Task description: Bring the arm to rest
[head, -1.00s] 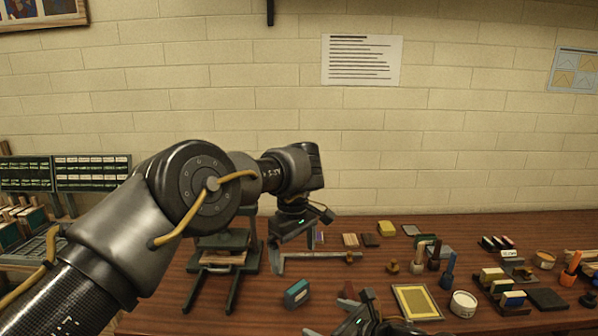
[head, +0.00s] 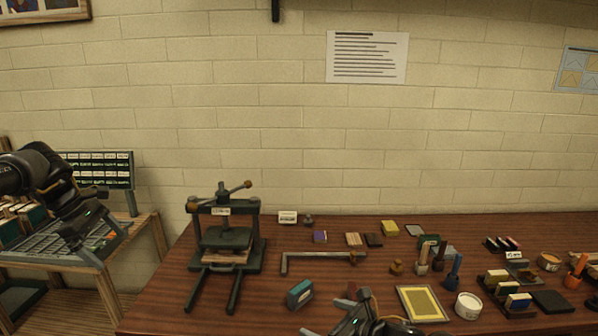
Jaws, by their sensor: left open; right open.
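My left gripper (head: 99,238) is at the far left, pointing down in front of the side stand, clear of the table. Its jaws are open and I see nothing between them. My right gripper (head: 325,318) is at the bottom centre, low over the front of the table (head: 190,318). Its jaws are open and appear empty. Most of the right arm is out of the frame.
A dark screw press (head: 228,238) stands at the table's left. A teal block (head: 299,293) lies close to my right gripper. A yellow framed panel (head: 421,303), a white tub (head: 467,305) and several small blocks and tools fill the right. The side stand (head: 75,255) holds a sloped tray.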

